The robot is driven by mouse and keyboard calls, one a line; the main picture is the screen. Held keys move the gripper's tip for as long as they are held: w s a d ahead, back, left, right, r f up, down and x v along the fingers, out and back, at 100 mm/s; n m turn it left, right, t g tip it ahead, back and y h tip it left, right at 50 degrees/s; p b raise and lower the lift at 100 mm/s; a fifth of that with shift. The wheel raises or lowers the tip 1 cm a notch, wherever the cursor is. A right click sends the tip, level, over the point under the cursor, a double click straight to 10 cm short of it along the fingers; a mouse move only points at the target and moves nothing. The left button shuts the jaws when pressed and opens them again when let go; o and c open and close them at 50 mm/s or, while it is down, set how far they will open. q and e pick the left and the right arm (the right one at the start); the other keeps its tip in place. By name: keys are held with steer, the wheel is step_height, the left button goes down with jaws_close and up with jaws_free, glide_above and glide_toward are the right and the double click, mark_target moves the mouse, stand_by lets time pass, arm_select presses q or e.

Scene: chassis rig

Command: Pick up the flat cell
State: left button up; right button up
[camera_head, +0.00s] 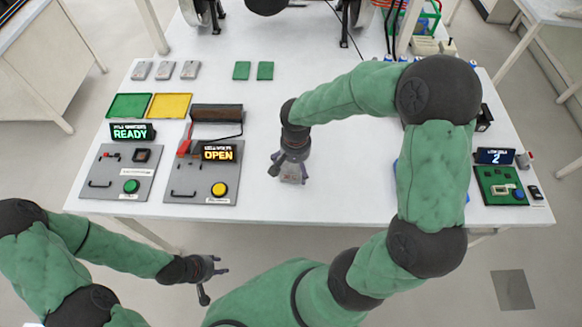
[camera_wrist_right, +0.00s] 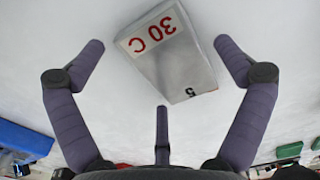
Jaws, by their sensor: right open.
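A silver, flat-sided cell (camera_wrist_right: 168,50) marked "30 C" in red and "5" in black lies on the white table in the right wrist view. In the head view the cell (camera_head: 294,174) is partly hidden under my right gripper (camera_head: 287,168). My right gripper, also in the wrist view (camera_wrist_right: 160,62), is open, with its fingers spread around the cell and no visible grip on it. My left gripper (camera_head: 212,280) is open and empty in front of the table's front edge.
Three small grey pieces (camera_head: 165,70) and two green plates (camera_head: 265,71) lie at the back. A green board (camera_head: 502,187) is at right. The table's middle is clear.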

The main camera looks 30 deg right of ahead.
steer(key=c, duration=1.2)
steer(key=shift+r, duration=0.1)
